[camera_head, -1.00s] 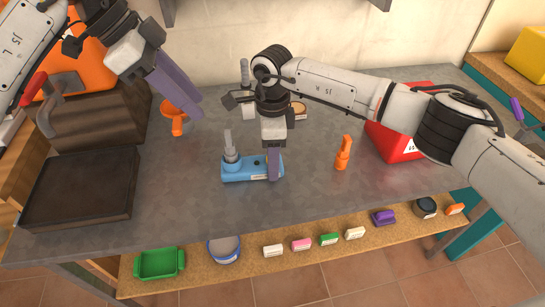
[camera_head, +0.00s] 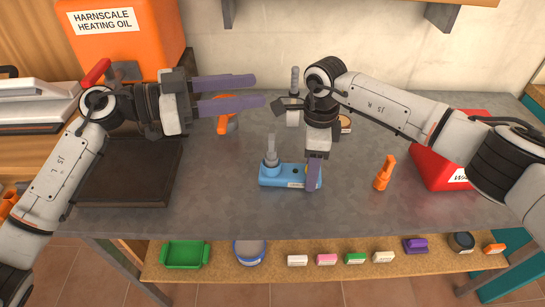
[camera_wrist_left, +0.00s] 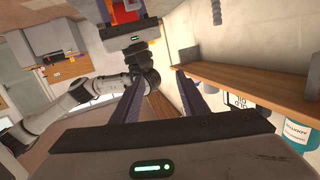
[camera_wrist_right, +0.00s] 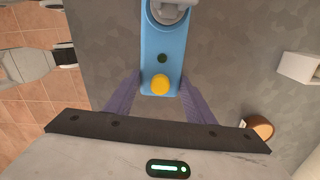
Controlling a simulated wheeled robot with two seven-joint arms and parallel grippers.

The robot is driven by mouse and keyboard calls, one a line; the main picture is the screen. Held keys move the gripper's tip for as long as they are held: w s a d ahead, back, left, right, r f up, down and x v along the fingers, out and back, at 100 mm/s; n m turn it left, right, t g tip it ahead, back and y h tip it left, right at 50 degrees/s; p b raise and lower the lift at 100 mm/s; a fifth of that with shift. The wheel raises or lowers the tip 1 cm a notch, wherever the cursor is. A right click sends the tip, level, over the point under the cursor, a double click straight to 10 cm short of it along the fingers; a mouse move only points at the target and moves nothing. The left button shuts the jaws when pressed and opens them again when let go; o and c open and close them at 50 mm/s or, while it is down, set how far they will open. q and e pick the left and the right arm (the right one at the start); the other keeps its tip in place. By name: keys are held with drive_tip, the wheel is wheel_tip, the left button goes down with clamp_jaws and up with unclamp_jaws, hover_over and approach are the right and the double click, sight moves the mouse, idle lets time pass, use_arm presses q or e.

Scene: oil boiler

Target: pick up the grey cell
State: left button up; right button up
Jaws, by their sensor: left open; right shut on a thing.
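A blue device (camera_head: 280,175) lies on the grey bench, with a grey upright part (camera_head: 271,152) at its left end. Another grey rod (camera_head: 294,80) stands in a white base behind it. I cannot tell which is the grey cell. My right gripper (camera_head: 314,172) is shut on the right end of the blue device; the right wrist view shows the fingers either side of the device (camera_wrist_right: 163,50), near its yellow button (camera_wrist_right: 160,85). My left gripper (camera_head: 248,92) is open and empty, its fingers level above the bench, left of the grey rod.
An orange item (camera_head: 225,124) stands below the left fingers. A dark tray (camera_head: 130,175) is at left, an orange oil tank (camera_head: 130,40) behind. An orange tool (camera_head: 385,173) and red box (camera_head: 445,165) are at right. A lower shelf (camera_head: 310,272) holds several small items.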

use_arm(q)
drive_tip(key=a+f+n+t, duration=0.1)
drive_tip(key=f+t, duration=0.1)
drive_tip(key=n+t+y, duration=0.4)
drive_tip(key=n+t, duration=0.2)
drive_tip(key=n, duration=0.1)
approach(269, 147)
drive_tip(key=x, duration=0.3)
drive_tip(key=shift+t, duration=0.3)
drive_tip(key=x, duration=0.6)
drive_tip(key=shift+w+d+f, duration=0.1)
drive_tip(key=shift+d+f, duration=0.05)
drive_tip(key=shift+d, duration=0.1)
drive_tip(key=shift+f+x, duration=0.15)
drive_tip(key=shift+x, duration=1.15)
drive_tip(key=shift+f+x, duration=0.15)
drive_tip(key=shift+x, duration=1.2)
drive_tip(key=shift+w+a, duration=0.1)
drive_tip(key=shift+a, duration=0.05)
drive_tip(key=c, duration=0.9)
clamp_jaws()
drive_tip(key=shift+r, duration=0.1)
